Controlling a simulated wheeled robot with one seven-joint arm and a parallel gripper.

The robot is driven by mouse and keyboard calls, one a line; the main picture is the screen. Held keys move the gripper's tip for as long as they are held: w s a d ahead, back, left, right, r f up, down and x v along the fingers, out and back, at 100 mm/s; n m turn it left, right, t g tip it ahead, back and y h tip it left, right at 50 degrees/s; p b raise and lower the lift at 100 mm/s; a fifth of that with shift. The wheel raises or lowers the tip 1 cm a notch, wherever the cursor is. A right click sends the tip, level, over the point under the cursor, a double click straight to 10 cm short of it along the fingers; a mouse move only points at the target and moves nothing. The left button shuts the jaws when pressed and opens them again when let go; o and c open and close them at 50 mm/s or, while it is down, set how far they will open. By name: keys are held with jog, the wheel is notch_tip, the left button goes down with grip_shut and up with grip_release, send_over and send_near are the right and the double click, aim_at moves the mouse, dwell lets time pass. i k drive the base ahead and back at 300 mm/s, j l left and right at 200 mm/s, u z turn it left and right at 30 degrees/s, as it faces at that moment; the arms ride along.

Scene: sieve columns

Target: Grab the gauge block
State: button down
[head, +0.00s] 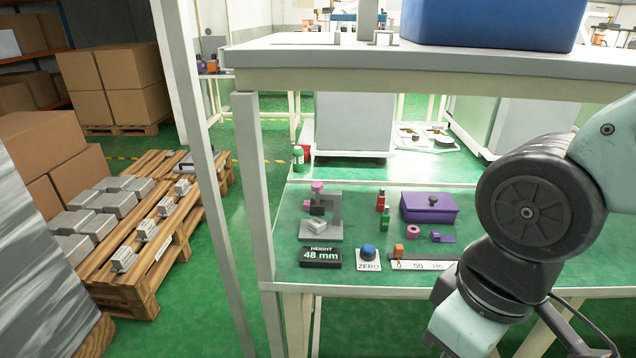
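A grey C-shaped measuring stand (335,212) with a pink knob (318,187) stands on the green bench top (345,200). A small light-grey block (317,226), possibly the gauge block, lies tilted on its base. I cannot tell for sure which piece is the gauge block. In front of the stand is a black display (320,257) reading "HEIGHT 48 mm". My arm fills the right side of the head view, and my gripper is out of frame.
A blue button on a "ZERO" plate (369,265), a ruler with an orange slider (399,250), red and green bottles (381,200), a pink ring (413,232) and a purple box (429,207) share the bench. A shelf (400,68) overhangs it. White posts stand left.

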aim_at(316, 225)
jog(key=i+j, duration=0.1)
jog(key=j, duration=0.35)
jog(key=i+j, duration=0.1)
jog(key=j, duration=0.3)
jog(key=i+j+z, duration=0.1)
jog(key=j, duration=0.35)
